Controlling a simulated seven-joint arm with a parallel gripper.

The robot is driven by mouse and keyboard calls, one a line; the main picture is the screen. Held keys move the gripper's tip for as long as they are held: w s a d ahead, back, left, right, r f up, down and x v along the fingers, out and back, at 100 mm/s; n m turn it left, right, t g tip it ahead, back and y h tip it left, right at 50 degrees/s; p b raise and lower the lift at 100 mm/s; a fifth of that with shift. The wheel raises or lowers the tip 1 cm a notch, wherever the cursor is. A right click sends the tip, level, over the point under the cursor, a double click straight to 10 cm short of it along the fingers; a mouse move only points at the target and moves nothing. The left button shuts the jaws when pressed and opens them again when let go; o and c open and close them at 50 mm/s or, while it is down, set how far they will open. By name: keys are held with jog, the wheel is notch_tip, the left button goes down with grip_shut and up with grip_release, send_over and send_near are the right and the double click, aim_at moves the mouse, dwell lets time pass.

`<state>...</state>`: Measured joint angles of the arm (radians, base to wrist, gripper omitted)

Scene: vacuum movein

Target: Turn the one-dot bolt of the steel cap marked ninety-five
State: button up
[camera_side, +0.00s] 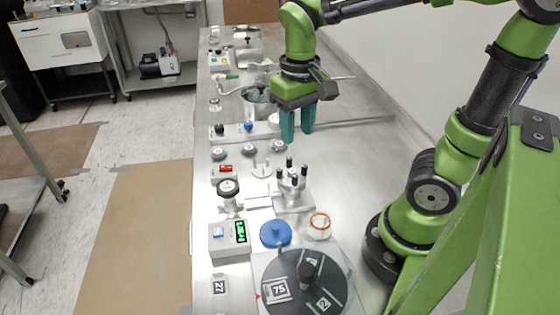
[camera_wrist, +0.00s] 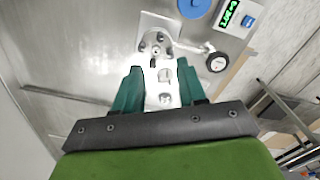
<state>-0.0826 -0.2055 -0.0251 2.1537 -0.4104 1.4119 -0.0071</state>
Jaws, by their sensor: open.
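A steel fitting (camera_side: 291,187) with several upright black-topped bolts stands on a metal base at mid-bench in the side view. I cannot read a ninety-five or see bolt dots on it, so I cannot tell whether it is the marked cap. My gripper (camera_side: 298,138) hangs fingers down above the bench, behind this fitting and apart from it, open and empty. In the wrist view my gripper (camera_wrist: 158,75) shows two teal fingers spread apart. A shiny steel part (camera_wrist: 156,43) lies beyond the fingertips, and a bright metal strip shows between the fingers.
A dark disc (camera_side: 308,282) marked 75 lies in front. A blue lid (camera_side: 276,233), a copper-rimmed jar (camera_side: 320,226), a green-display box (camera_side: 230,239) and a round gauge (camera_side: 228,187) crowd the near bench. A pot (camera_side: 257,101) stands behind. Bare bench (camera_side: 350,165) lies right.

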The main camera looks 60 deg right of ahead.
aim_at(295, 175)
notch_tip(295, 175, down, 12)
jog(key=shift+f, duration=0.15)
dwell(0.3)
grip_shut()
